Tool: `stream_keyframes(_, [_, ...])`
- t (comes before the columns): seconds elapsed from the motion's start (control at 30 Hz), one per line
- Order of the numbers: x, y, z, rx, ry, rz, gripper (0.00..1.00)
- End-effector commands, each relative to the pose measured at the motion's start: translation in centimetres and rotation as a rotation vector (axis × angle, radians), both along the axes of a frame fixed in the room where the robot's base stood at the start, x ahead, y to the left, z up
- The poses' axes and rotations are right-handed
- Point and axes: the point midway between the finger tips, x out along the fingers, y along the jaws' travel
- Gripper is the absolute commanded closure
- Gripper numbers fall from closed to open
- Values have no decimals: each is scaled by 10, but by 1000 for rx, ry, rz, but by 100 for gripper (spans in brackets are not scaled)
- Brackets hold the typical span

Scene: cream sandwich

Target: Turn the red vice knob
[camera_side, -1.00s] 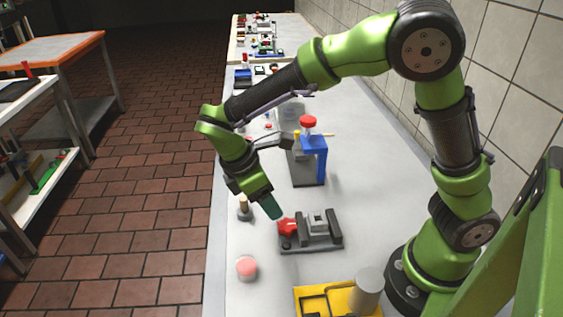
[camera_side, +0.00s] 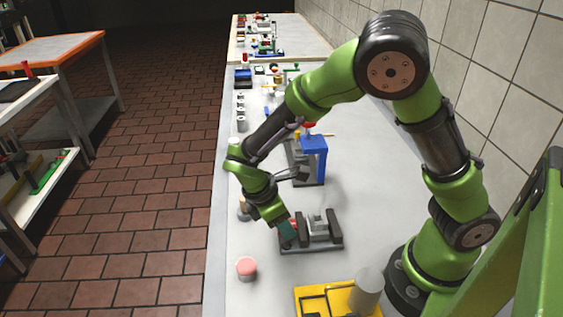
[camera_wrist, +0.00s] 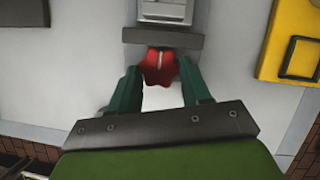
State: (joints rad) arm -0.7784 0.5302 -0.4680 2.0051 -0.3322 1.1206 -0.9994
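The vice (camera_side: 330,243) is a dark grey block on the bench. Its red star-shaped knob (camera_wrist: 160,68) shows in the wrist view, between my fingers and against the dark vice plate (camera_wrist: 162,39). My gripper (camera_side: 288,234) is down at the vice's left end in the side view, where it hides most of the knob. In the wrist view my gripper (camera_wrist: 160,78) has its two green fingers apart, one on each side of the knob. The fingertips are very close to the knob; whether they touch it is hard to tell.
A pink-topped button (camera_side: 246,267) stands in front of the vice, left. A yellow fixture (camera_side: 312,300) with a grey cylinder (camera_side: 369,291) is at the front right. A blue clamp stand (camera_side: 314,160) rises behind the vice. The bench's left edge is near.

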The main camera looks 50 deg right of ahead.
Motion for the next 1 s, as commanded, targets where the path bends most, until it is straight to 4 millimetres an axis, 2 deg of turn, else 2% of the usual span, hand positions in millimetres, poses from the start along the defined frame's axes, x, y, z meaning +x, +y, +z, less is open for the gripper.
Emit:
stream_keyframes(0.03, [0, 0, 0, 0, 0, 0, 68])
stream_keyframes(0.13, [0, 0, 0, 0, 0, 0, 83])
stream_keyframes(0.27, [1, 0, 0, 1, 0, -40, 83])
stream_keyframes(0.5, [4, -3, 1, 1, -1, -333, 83])
stream_keyframes(0.6, [4, -3, 1, 1, 0, -406, 83])
stream_keyframes(0.9, [4, -3, 1, 0, -1, -423, 83])
stream_keyframes(0.93, [4, -3, 1, 1, -1, -422, 49])
stream_keyframes(1.0, [4, -3, 1, 1, -1, -422, 42])
